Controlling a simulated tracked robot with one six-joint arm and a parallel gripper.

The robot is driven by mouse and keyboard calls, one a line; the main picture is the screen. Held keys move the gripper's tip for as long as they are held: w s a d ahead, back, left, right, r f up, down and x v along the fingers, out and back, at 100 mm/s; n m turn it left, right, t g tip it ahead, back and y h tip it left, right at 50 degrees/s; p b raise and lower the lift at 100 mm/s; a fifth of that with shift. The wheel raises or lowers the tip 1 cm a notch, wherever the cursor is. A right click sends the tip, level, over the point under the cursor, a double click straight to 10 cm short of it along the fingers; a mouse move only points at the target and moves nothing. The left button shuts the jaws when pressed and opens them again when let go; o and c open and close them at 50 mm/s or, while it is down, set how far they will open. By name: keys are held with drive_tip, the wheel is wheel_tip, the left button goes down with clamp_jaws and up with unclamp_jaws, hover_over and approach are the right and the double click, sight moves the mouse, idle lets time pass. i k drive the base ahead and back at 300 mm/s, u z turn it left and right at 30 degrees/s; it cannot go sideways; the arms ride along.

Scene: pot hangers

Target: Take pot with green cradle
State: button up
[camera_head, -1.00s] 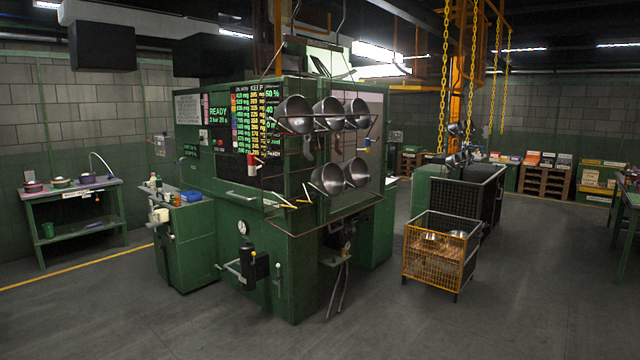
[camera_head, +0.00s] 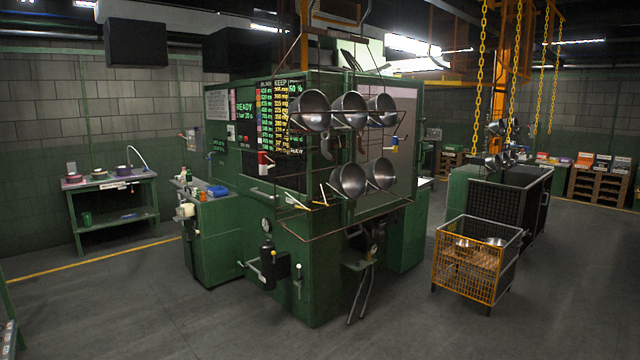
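Several steel pots hang on a wire rack on the front of a large green machine (camera_head: 300,260). The upper row holds a left pot (camera_head: 311,110), a middle pot (camera_head: 350,110) and a right pot (camera_head: 382,110). The lower row holds a left pot (camera_head: 348,178) and a right pot (camera_head: 381,173). Small red, white and yellow-orange parts show around the rack, but I cannot make out a green cradle on any pot. My gripper is not in view.
An orange wire crate (camera_head: 465,270) with pots inside stands on the floor at right. A dark mesh bin (camera_head: 500,205) stands behind it. A green workbench (camera_head: 115,190) is at far left. Yellow chains (camera_head: 481,70) hang at right. The foreground floor is clear.

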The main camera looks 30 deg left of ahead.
sight(349, 179)
drive_tip(key=u, duration=0.45)
drive_tip(key=i, duration=0.75)
drive_tip(key=u, duration=0.7)
drive_tip(key=i, duration=0.9)
drive_tip(key=u, duration=0.55)
drive_tip(key=i, duration=1.85)
drive_tip(key=u, duration=0.15)
